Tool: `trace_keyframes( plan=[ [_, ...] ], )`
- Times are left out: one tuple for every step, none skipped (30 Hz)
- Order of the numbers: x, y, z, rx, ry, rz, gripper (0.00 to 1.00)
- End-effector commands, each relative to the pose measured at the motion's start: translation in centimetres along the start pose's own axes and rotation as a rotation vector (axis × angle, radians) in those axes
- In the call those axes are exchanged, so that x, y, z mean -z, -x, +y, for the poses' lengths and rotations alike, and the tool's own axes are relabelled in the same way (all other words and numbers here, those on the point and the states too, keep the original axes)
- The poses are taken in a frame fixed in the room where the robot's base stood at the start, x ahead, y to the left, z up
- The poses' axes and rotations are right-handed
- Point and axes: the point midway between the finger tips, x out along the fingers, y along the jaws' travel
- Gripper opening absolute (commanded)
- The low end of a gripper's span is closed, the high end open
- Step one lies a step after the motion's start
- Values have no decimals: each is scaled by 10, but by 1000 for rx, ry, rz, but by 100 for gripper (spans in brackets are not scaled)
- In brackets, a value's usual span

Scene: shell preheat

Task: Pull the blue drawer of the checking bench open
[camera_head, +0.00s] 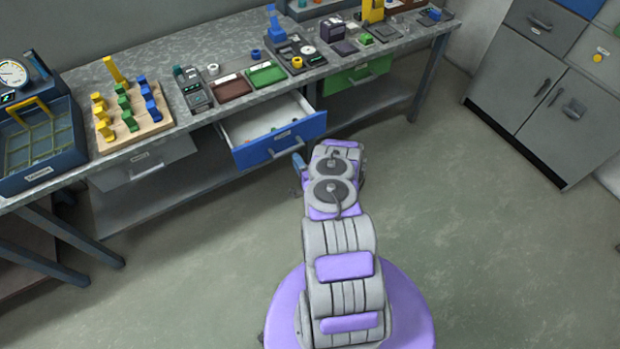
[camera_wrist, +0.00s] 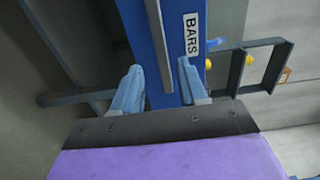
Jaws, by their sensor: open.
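The blue drawer (camera_head: 279,142) of the checking bench (camera_head: 212,60) stands pulled out, with its white inside and some small coloured items showing. Its front carries a grey bar handle (camera_head: 285,150). In the wrist view the blue drawer front (camera_wrist: 179,60) has a label reading BARS, and the handle (camera_wrist: 157,45) runs down between my fingers. My gripper (camera_wrist: 158,84) is open, with one light-blue finger on each side of the handle's end in that view; I see no contact.
A green drawer (camera_head: 357,76) to the right and a grey drawer (camera_head: 145,163) to the left are in the same bench. A peg board (camera_head: 133,128), trays and devices stand on top. Grey cabinets (camera_head: 545,90) stand at right. The floor (camera_head: 180,270) in front is clear.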

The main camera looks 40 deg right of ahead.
Motion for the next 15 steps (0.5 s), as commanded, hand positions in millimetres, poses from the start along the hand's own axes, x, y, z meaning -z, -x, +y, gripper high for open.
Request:
trace_keyframes(
  plan=[
    [2, 14, 0, -7, -3, 6, 43],
    [2, 21, 0, -8, -5, 6, 43],
    [1, 30, 0, -9, -4, 5, 43],
    [1, 36, 0, -9, -4, 4, 43],
    [1, 43, 0, -8, -5, 5, 43],
    [2, 51, -1, -6, -3, 7, 43],
    [2, 57, -1, -5, -3, 6, 43],
    [2, 63, -1, -5, -3, 6, 43],
    [2, 70, 0, -6, -3, 5, 43],
    [1, 75, 0, -6, -3, 4, 43],
    [1, 80, 1, -7, -3, 4, 43],
    [2, 86, 3, -7, -3, 5, 43],
    [3, 89, 4, -7, -1, 6, 43],
    [3, 92, 4, -7, -1, 5, 43],
    [3, 96, 4, -6, -1, 4, 43]
  ],
)
